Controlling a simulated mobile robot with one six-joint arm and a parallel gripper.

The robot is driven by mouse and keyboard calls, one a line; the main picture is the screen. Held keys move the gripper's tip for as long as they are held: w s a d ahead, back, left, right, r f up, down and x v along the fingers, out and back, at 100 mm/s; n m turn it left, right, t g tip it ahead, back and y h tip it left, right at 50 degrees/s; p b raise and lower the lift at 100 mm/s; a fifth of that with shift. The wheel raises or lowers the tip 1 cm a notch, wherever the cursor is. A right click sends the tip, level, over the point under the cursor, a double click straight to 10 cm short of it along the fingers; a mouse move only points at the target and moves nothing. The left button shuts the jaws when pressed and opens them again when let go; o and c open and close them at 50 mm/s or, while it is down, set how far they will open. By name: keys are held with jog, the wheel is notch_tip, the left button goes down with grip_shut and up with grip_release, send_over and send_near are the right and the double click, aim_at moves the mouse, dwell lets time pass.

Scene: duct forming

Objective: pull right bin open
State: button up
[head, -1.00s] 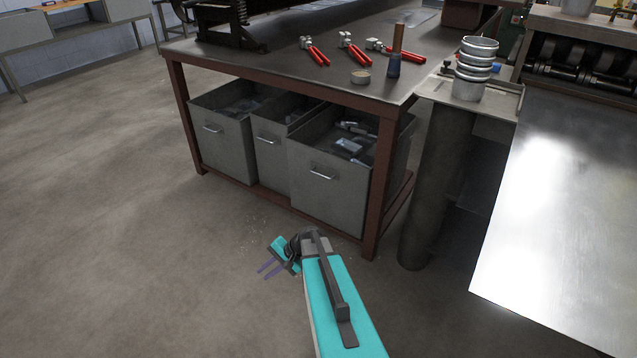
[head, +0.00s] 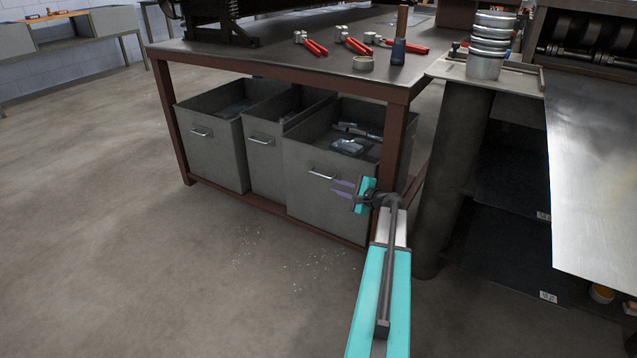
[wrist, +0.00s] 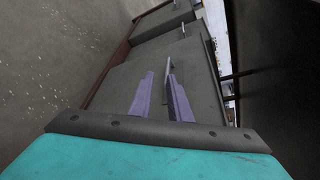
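The right bin (head: 315,199) is a grey open-topped box on the low shelf under the workbench, with several grey pieces inside. Its bar handle (head: 321,175) is on the upper front face. My gripper (head: 335,187) is in front of this face, just right of and slightly below the handle in the head view. Its two purple fingers are apart and empty. In the wrist view the fingers (wrist: 160,78) point at the bin front, and the handle (wrist: 168,66) shows in line with the gap between their tips, closer to the right finger. I cannot tell whether they touch it.
The middle bin (head: 262,150) and left bin (head: 212,147) stand beside it. The bench's red-brown front leg (head: 396,145) is close to the right of my gripper. A dark round post (head: 450,180) stands further right. The floor (head: 150,260) in front is clear.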

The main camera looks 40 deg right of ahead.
aim_at(322, 176)
jog(key=shift+s+d+r+m, duration=0.15)
jog(key=shift+d+r, duration=0.1)
jog(key=shift+d, duration=0.25)
jog(key=shift+s+d+r+m, duration=0.1)
jog(key=shift+d+r+m, duration=0.1)
jog(key=shift+d, duration=0.3)
jog(key=shift+w+f, duration=0.1)
jog(key=shift+b+x, duration=2.1)
jog(key=shift+x, duration=4.65)
jog(key=shift+d, duration=0.2)
grip_shut()
